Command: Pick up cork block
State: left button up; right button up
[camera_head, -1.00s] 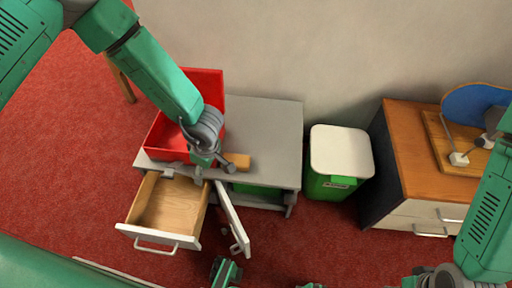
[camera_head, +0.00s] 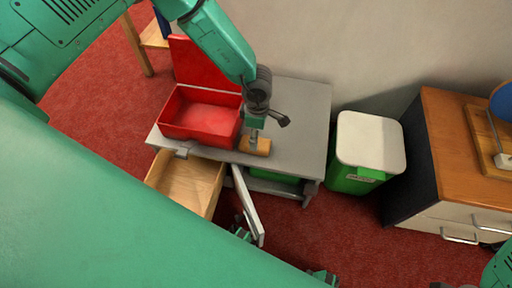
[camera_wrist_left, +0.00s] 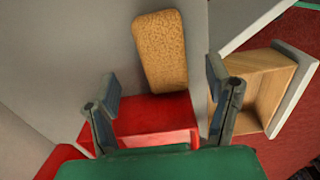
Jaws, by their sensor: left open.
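The cork block (camera_head: 262,147) is a small tan block lying on the grey bench top, just right of the red box. In the left wrist view the cork block (camera_wrist_left: 162,45) is speckled, longer than wide, and lies ahead of the fingertips, between their lines. My left gripper (camera_head: 254,137) points down at the cork block and partly covers it. In the left wrist view my left gripper (camera_wrist_left: 162,82) is open with nothing between its fingers. Any contact with the block cannot be told.
The open red box (camera_head: 200,115) stands on the grey bench (camera_head: 305,110). A wooden drawer (camera_head: 187,182) is pulled out, and a door (camera_head: 246,203) stands open beside it. A green bin (camera_head: 368,155) and an orange-topped cabinet (camera_head: 450,135) are to the right.

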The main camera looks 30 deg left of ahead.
pick_arm(q)
jog(key=f+b, duration=0.1)
jog(key=f, duration=0.1)
jog(key=f+b, duration=0.1)
jog(key=f, duration=0.1)
jog(key=f+b, duration=0.1)
jog(key=shift+s+a+f, duration=0.25)
jog(key=shift+a+f, duration=0.1)
jog(key=shift+f, duration=0.25)
jog(key=shift+d+r, duration=0.1)
jog(key=shift+r, duration=0.05)
jog(key=c, duration=1.2)
